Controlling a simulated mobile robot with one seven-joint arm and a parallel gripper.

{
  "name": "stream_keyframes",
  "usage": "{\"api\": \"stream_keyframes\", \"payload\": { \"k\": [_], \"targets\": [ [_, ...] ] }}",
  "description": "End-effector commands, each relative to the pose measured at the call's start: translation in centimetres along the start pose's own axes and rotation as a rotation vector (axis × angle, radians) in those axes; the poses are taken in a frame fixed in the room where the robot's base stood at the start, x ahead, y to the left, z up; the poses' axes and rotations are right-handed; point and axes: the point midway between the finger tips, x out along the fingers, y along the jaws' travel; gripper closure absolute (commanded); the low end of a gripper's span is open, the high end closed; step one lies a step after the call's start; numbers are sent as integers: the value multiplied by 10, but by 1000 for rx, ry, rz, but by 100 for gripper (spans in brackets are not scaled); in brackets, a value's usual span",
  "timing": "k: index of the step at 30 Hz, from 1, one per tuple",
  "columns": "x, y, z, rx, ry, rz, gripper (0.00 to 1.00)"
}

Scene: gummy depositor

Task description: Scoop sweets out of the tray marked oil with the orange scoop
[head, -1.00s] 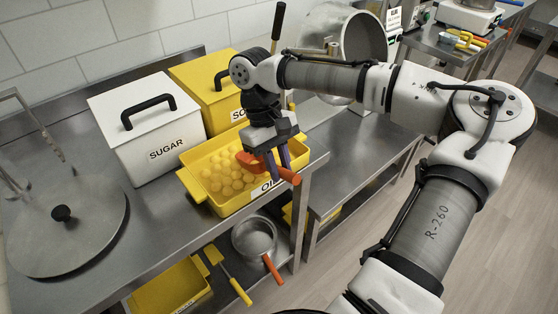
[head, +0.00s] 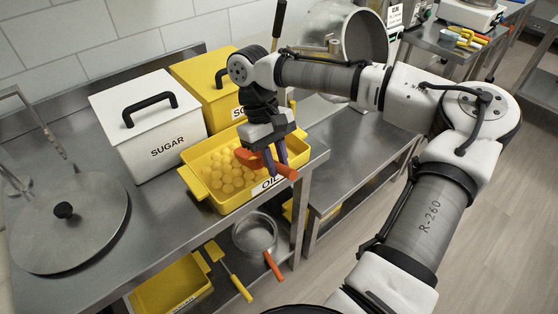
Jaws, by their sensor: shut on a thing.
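The yellow tray marked OIL (head: 205,203) stands on the steel bench near its front edge. Several round yellow-orange sweets (head: 222,172) lie in it. My gripper (head: 274,163) points down over the right part of this tray. It is shut on the orange scoop (head: 286,171), whose handle end sticks out to the right of the fingers. The scoop's bowl shows to the left of the fingers, beside the sweets. The fingers partly hide the scoop, and I cannot tell whether sweets are in its bowl.
A white SUGAR box (head: 146,122) and a yellow lidded box (head: 207,88) stand behind the tray. A round metal lid (head: 95,228) lies at left. Below are a pan (head: 252,236) with an orange handle and a yellow bin (head: 170,290). A large metal drum (head: 364,40) stands behind my arm.

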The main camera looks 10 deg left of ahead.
Motion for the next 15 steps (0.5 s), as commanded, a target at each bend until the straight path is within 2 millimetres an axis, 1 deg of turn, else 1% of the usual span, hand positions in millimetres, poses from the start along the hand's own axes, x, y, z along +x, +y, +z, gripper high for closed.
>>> {"api": "stream_keyframes", "payload": {
  "k": [15],
  "targets": [
    [-9, 0, -19, 0, -1, 0, 100]
  ]
}}
